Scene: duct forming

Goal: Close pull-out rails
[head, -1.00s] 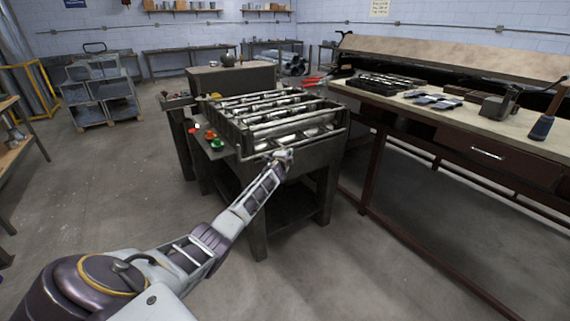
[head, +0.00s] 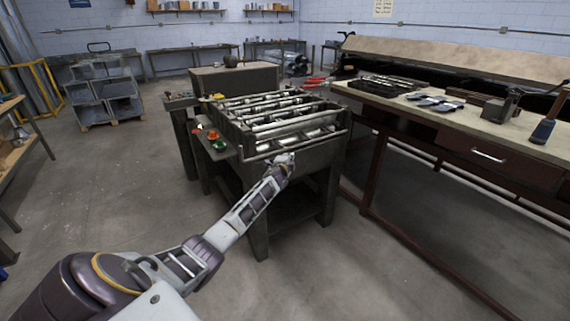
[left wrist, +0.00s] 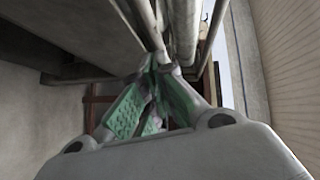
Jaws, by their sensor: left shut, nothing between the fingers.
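The forming machine (head: 310,176) stands in the middle of the head view, with several long metal rails (head: 272,118) across its top. A front rail (head: 297,144) runs along its near edge. My left gripper (head: 284,160) is at the machine's near side, just below this front rail. In the left wrist view its green-padded fingers (left wrist: 157,68) are shut with nothing between them. Their tips are close to the metal bars (left wrist: 184,30); I cannot tell whether they touch. My right gripper is out of view.
A side panel with a red and a green button (head: 219,146) sticks out at the machine's left. A long workbench (head: 480,140) with tools stands at the right. Stacked grey bins (head: 103,97) stand at the back left.

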